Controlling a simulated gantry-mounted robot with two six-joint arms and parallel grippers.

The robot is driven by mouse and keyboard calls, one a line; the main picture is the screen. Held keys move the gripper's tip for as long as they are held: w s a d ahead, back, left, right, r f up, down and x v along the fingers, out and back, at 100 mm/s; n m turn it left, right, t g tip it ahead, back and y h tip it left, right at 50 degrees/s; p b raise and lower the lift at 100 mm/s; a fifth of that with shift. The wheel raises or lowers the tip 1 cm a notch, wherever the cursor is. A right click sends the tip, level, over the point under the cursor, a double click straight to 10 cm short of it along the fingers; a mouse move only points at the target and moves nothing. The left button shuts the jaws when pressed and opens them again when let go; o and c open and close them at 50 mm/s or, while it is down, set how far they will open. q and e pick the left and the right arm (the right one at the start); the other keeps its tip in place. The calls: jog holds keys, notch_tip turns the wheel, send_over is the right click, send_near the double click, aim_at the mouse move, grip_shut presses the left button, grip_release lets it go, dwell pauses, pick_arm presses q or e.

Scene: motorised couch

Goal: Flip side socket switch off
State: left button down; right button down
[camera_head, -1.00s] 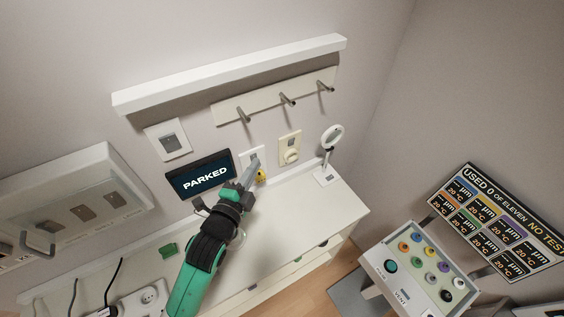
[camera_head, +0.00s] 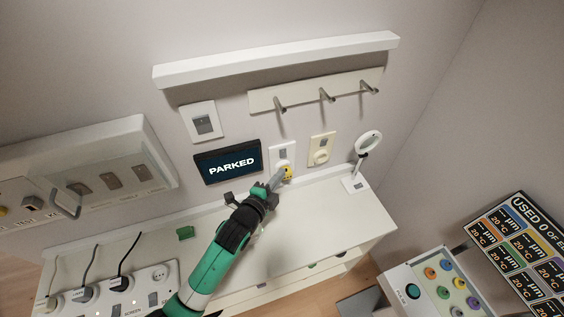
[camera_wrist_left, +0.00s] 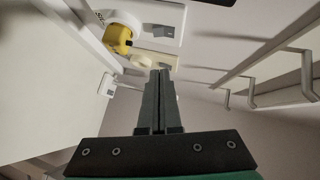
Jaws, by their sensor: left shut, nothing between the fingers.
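A white wall socket plate (camera_head: 282,150) has a grey rocker switch in its upper part and a yellow plug (camera_head: 288,172) below it. I cannot tell the rocker's position. The plate (camera_wrist_left: 168,14) and the yellow plug (camera_wrist_left: 118,36) also show in the left wrist view, at the upper left. My left gripper (camera_head: 279,177) is shut and empty, its tips just in front of the plate's lower part beside the plug. In the left wrist view its closed fingers (camera_wrist_left: 160,74) point toward the wall, apart from the plate.
A cream plate with a round knob (camera_head: 321,152) is to the right. A PARKED display (camera_head: 228,163) and another switch plate (camera_head: 202,121) are to the left. Hooks (camera_head: 325,95) project above. A round-headed stand (camera_head: 356,182) is on the white bench (camera_head: 330,225).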

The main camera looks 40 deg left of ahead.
aim_at(285, 157)
pick_arm(q)
jog(key=shift+w+a+f+b, duration=0.15)
jog(key=shift+w+a+f, duration=0.25)
jog(key=shift+w+a, duration=0.5)
jog(key=shift+w+a+f+b, duration=0.15)
jog(key=shift+w+a+f, duration=0.2)
jog(key=shift+w+a, duration=0.6)
jog(key=shift+w+a+f+b, duration=0.15)
jog(key=shift+w+a+f, duration=0.35)
jog(key=shift+w, duration=0.7)
jog(key=f+b, duration=0.1)
jog(key=b, duration=0.1)
jog(key=m+t+y+b, duration=0.1)
jog(key=b, duration=0.2)
jog(key=shift+a+f+m+b, duration=0.3)
jog(key=shift+f, duration=0.1)
jog(key=shift+r, duration=0.1)
jog(key=shift+a, duration=0.1)
jog(key=shift+r, duration=0.1)
